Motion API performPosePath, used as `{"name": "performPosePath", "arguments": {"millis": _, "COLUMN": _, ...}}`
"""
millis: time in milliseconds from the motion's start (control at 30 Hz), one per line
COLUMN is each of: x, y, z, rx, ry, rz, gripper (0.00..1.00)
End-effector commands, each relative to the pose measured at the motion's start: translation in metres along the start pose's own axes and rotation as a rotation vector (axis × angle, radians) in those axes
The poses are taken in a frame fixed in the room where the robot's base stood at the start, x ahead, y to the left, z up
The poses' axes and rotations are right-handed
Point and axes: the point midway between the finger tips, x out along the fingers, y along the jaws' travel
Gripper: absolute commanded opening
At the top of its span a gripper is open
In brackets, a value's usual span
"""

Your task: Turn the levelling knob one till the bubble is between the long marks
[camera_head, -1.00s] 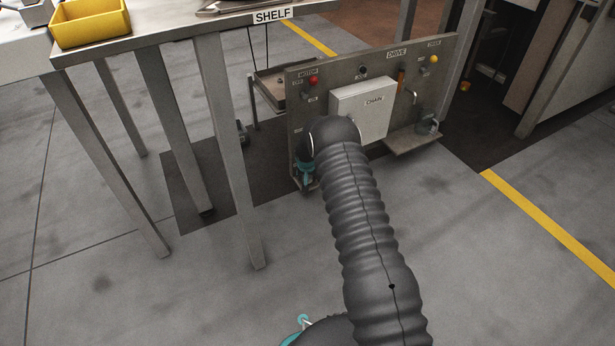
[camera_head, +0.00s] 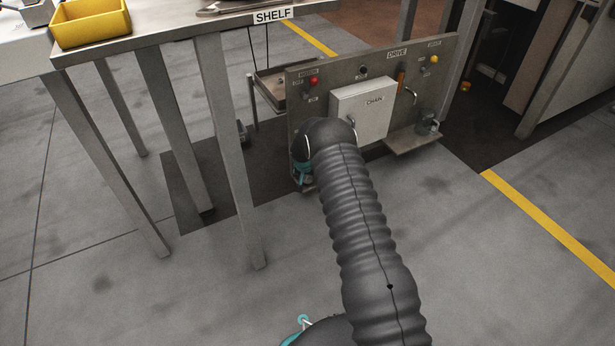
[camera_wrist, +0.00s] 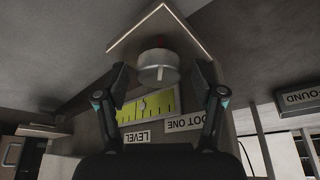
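In the wrist view, a round pale grey knob (camera_wrist: 158,66) with a red mark behind it sits under a light square plate (camera_wrist: 165,30). My gripper (camera_wrist: 160,73) is open, with one finger on each side of the knob and a gap visible on both sides. Below the knob is a yellow-green level vial (camera_wrist: 147,105) with dark marks. A small pale spot shows near its middle, but I cannot tell exactly where the bubble lies against the long marks. An upside-down LEVEL label (camera_wrist: 137,137) and a partly covered label reading "OOT ONE" (camera_wrist: 186,122) are beside it.
The drive panel (camera_head: 306,125) carries a CHAIN box (camera_head: 372,100), a red button (camera_head: 313,80) and a small ledge (camera_head: 412,144). The shelf table (camera_head: 220,22) with a yellow bin (camera_head: 90,20) stands at left. A GROUND label (camera_wrist: 300,97) is at right. Floor at right is clear.

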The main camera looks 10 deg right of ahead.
Motion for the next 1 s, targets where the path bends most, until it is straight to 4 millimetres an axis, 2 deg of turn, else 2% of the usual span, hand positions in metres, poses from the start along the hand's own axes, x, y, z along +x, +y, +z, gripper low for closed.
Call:
{"name": "performPosePath", "arguments": {"millis": 167, "x": -0.001, "y": 0.001, "z": 0.000, "rx": 0.000, "ry": 0.000, "rz": 0.000, "gripper": 0.69}}
{"name": "performPosePath", "arguments": {"millis": 333, "x": -0.012, "y": 0.000, "z": -0.001, "rx": 0.001, "ry": 0.001, "rz": 0.000, "gripper": 0.69}}
{"name": "performPosePath", "arguments": {"millis": 800, "x": -0.091, "y": 0.000, "z": -0.001, "rx": -0.001, "ry": 0.001, "rz": 0.000, "gripper": 0.69}}
{"name": "performPosePath", "arguments": {"millis": 1000, "x": -0.113, "y": -0.001, "z": 0.000, "rx": -0.001, "ry": 0.001, "rz": -0.001, "gripper": 0.69}}
